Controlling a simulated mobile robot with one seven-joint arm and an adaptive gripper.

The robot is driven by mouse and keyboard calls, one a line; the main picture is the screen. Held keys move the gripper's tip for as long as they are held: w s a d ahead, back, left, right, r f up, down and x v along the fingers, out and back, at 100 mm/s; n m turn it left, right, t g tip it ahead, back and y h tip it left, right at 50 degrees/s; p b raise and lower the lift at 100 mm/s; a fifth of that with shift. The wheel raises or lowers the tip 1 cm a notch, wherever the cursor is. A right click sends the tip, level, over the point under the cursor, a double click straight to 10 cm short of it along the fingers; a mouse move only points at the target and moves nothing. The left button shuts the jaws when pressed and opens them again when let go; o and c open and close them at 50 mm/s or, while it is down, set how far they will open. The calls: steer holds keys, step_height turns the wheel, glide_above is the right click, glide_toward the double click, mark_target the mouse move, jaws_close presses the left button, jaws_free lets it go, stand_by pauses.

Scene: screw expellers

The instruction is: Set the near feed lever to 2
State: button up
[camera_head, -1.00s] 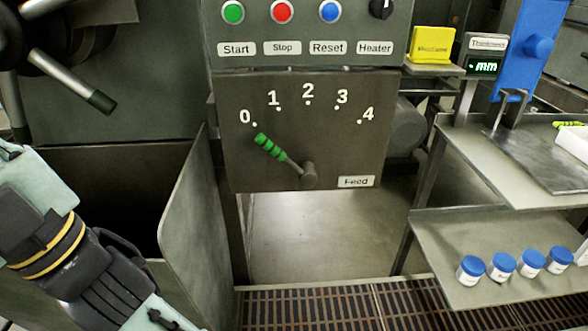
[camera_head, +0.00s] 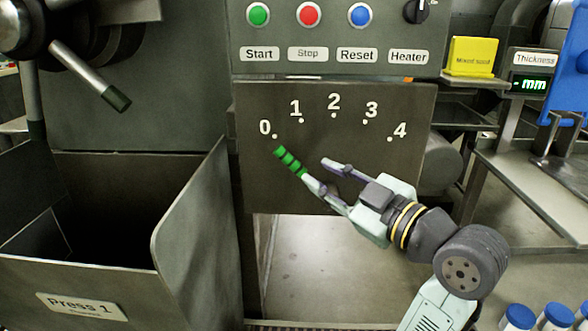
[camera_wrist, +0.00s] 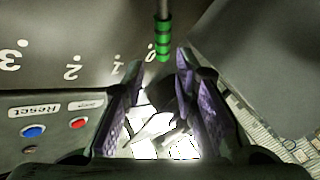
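The near feed lever's green ribbed handle (camera_head: 290,161) points up-left on the dark feed panel (camera_head: 255,185), at the 0 mark. Its shaft and pivot are hidden behind my gripper in the head view. My gripper (camera_head: 315,170) is open, with its fingertips just right of and below the green handle. In the wrist view, the handle (camera_wrist: 163,40) shows ahead at the top, in line with the gap between my open fingers (camera_wrist: 160,62). I cannot tell whether they touch it. The 2 mark (camera_head: 334,102) is at the top middle of the dial.
Above the panel are the green Start (camera_head: 258,14), red Stop (camera_head: 309,14) and blue Reset (camera_head: 360,14) buttons. A sheet-metal bin (camera_head: 188,220) labelled Press 1 rises to the left. Shelves and blue-lidded jars (camera_head: 519,316) are at right.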

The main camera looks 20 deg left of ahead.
mark_target(294, 163)
steer(key=x, duration=0.3)
steer(key=p+x, duration=0.1)
steer(key=x, duration=0.2)
steer(key=p+x, duration=0.1)
steer(key=x, duration=0.3)
steer(key=shift+w+f, duration=0.1)
steer(key=shift+f, duration=0.3)
steer(key=shift+c, duration=0.2)
jaws_close()
